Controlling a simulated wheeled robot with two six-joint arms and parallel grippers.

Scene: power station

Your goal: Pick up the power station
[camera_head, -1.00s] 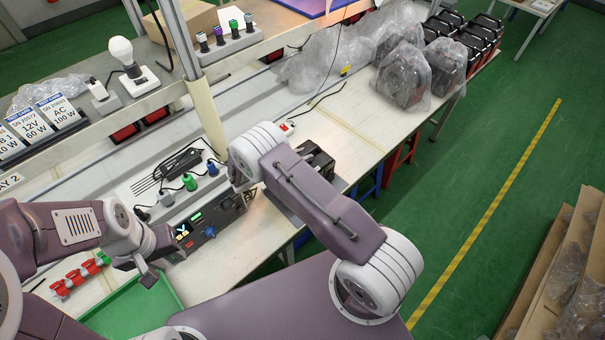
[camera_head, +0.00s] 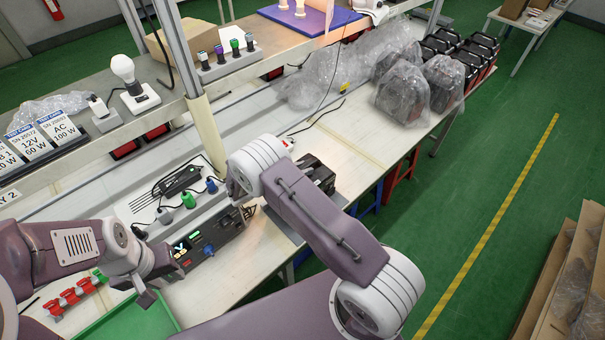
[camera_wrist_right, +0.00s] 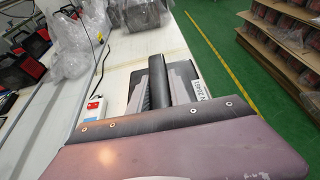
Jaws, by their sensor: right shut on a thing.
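In the right wrist view the power station's grey and black top (camera_wrist_right: 183,80) lies just beyond my wrist, with a black bar-like handle (camera_wrist_right: 157,82) and a white label. My right gripper is shut on the power station. My left gripper (camera_head: 134,291) is empty, its fingers apart, in front of the box and left of it.
A green tray (camera_head: 128,318) and red connectors (camera_head: 75,295) are near my left gripper. Bagged units (camera_head: 404,92) stand further along the bench.

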